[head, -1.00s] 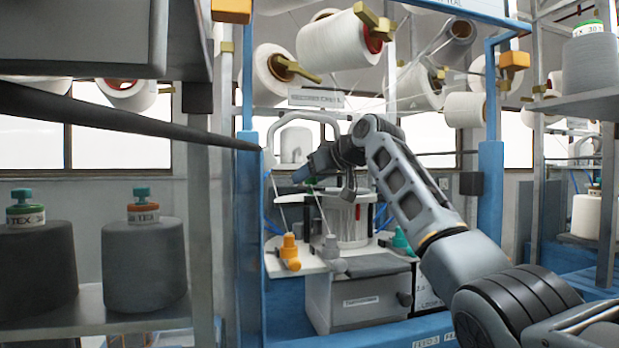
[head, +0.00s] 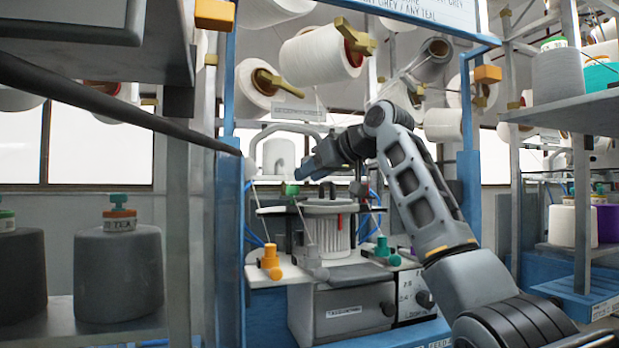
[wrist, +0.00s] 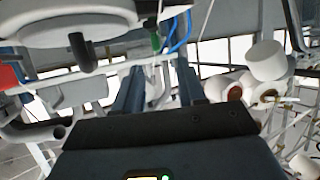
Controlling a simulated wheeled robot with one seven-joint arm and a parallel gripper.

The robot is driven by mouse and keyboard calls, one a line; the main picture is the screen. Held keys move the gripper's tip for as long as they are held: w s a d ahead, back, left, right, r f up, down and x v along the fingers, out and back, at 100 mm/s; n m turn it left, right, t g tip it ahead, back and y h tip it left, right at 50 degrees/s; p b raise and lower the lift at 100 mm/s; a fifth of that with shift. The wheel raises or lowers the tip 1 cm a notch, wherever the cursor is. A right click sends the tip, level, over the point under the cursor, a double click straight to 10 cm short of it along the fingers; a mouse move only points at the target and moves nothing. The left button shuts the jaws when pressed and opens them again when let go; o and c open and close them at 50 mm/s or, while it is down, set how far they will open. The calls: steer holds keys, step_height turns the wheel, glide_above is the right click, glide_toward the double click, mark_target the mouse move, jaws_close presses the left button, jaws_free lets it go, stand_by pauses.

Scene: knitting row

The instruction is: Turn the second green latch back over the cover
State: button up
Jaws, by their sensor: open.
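The white knitting head (head: 326,234) has a round white cover (head: 328,207) on top; in the wrist view the cover (wrist: 45,33) is at upper left with a dark bent handle (wrist: 85,55). A small green latch (head: 290,189) shows at the left of the cover in the head view. Green also shows in the wrist view (wrist: 155,42), beyond the fingers. My gripper (head: 302,172) is just above and right of the green latch, seemingly apart from it. In the wrist view my gripper (wrist: 160,80) is open with nothing between its fingers. Whether the latch lies over the cover is unclear.
Blue hoses and thin yarns run close by. Yarn cones (head: 325,52) hang above. A blue post (head: 230,240) stands at left.

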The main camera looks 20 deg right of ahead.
mark_target(299, 188)
steer(key=shift+s+a+f+t+y+b, duration=0.15)
steer(key=shift+s+a+t+y+b, duration=0.3)
steer(key=shift+a+y, duration=0.2)
step_height(299, 188, down, 3)
steer(key=s+d+t+b, duration=0.1)
steer(key=s+d+t, duration=0.1)
steer(key=d+t, duration=0.1)
steer(key=shift+y, duration=0.25)
steer(key=p+x, duration=0.2)
steer(key=x, duration=0.4)
steer(key=shift+w+a, duration=0.1)
steer(key=shift+w, duration=0.2)
steer(key=shift+x, duration=0.8)
steer(key=shift+f, duration=0.1)
jaws_close()
